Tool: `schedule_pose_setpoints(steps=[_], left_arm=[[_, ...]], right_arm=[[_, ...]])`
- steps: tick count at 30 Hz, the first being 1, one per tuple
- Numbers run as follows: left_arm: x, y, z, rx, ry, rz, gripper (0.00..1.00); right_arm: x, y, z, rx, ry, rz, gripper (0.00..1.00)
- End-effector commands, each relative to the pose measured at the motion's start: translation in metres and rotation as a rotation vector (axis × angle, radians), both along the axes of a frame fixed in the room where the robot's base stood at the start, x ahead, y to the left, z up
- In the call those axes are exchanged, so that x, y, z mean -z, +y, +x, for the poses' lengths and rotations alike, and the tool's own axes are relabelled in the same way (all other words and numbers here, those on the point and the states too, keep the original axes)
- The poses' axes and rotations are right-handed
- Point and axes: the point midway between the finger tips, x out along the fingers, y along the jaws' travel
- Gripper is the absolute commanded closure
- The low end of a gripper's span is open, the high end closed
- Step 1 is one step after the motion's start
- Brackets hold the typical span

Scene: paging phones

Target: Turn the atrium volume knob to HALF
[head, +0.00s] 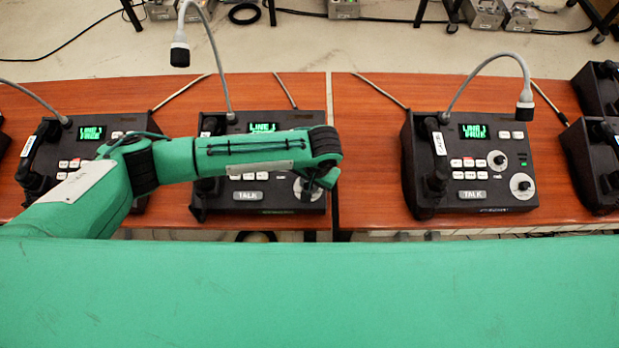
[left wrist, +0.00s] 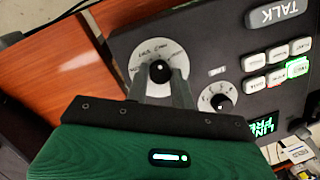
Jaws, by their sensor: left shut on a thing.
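The paging phone (head: 255,200) under my left arm is a dark box with a lit green screen and a TALK key. Its large black volume knob (left wrist: 159,70) sits on a round white dial (left wrist: 143,58) with printed marks too small to read surely. My left gripper (left wrist: 161,82) is shut on this knob, a finger on each side; a small white mark shows on its top. In the head view my left gripper (head: 318,182) covers most of the dial (head: 305,192). I cannot read the phone's name label. My right gripper is not in view.
A smaller knob (left wrist: 218,100) sits close beside the gripper. Another phone (head: 470,165) with a gooseneck microphone (head: 525,105) stands to the right, with more phones at both sides. A second microphone (head: 180,52) rises behind my arm. Bare wood desk (head: 365,150) lies between the phones.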

Motion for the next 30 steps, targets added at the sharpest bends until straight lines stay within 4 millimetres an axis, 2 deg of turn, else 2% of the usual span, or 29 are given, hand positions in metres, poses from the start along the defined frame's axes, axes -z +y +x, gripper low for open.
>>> schedule_pose_setpoints(steps=[7, 21, 22, 24, 25, 30], left_arm=[[-0.0013, -0.0003, 0.0004, 0.067, -0.001, 0.018, 0.99], [-0.0006, -0.0003, 0.0006, 0.078, -0.002, 0.021, 0.99], [-0.0006, -0.0003, 0.0006, 0.078, -0.002, 0.021, 0.7], [-0.0006, -0.0003, 0.0006, 0.078, -0.002, 0.02, 0.56], [-0.0005, -0.0003, 0.0004, 0.078, -0.002, 0.02, 0.54], [-0.0003, -0.0004, 0.0002, 0.078, -0.002, 0.02, 0.54]], right_arm=[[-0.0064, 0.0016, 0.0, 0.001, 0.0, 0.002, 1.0], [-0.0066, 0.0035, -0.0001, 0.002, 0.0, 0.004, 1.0], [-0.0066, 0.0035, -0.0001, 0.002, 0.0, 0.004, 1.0], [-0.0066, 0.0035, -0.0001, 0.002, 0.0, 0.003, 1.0], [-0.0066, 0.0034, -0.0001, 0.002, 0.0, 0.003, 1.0], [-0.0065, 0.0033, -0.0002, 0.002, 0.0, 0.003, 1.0]])
